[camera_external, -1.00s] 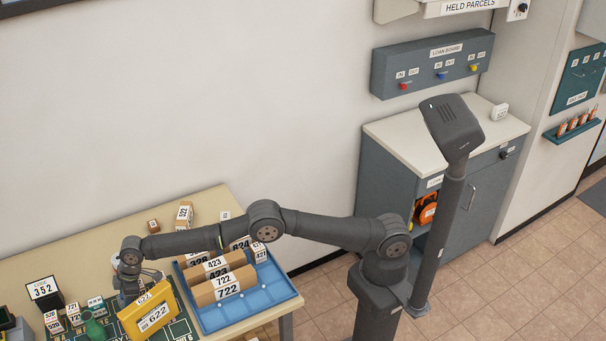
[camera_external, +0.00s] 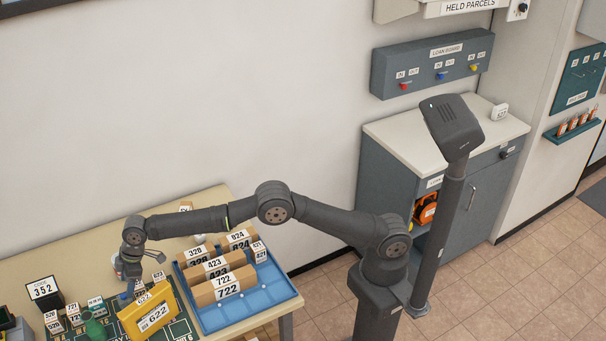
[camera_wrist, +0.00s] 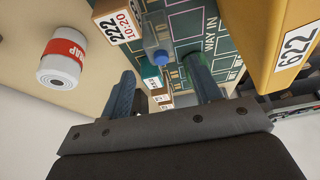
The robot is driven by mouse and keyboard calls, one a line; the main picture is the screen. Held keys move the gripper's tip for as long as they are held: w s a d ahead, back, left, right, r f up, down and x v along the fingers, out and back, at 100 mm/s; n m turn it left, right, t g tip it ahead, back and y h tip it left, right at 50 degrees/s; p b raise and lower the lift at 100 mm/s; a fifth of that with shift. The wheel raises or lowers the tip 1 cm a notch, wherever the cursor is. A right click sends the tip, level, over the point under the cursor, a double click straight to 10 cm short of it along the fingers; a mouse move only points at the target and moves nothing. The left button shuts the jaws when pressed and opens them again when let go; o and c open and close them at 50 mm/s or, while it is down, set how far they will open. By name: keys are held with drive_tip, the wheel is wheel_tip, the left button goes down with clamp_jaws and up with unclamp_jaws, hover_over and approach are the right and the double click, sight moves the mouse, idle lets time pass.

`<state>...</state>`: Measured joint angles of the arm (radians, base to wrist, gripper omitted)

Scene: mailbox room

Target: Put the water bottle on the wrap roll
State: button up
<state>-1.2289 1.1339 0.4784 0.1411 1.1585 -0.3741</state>
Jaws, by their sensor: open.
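The water bottle (camera_wrist: 153,38), clear with a blue cap, shows in the wrist view between and beyond my fingers, above the dark green mat. The wrap roll (camera_wrist: 62,58), white with a red label, is at the left of the wrist view, outside my fingers. In the external view it is mostly hidden behind my gripper (camera_external: 143,274). My gripper is open, and its two fingers (camera_wrist: 163,92) show apart with nothing clearly held. It hangs above the table near the yellow 622 parcel. I cannot tell exactly how far the bottle is from the fingertips.
The yellow 622 parcel (camera_external: 149,313) stands close by on the mat. A blue tray (camera_external: 272,302) with several numbered parcels is to its right. A 222 box (camera_wrist: 113,24) lies between roll and bottle.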

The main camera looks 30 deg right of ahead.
drive_tip(key=shift+o, duration=0.5)
drive_tip(key=shift+v, duration=2.25)
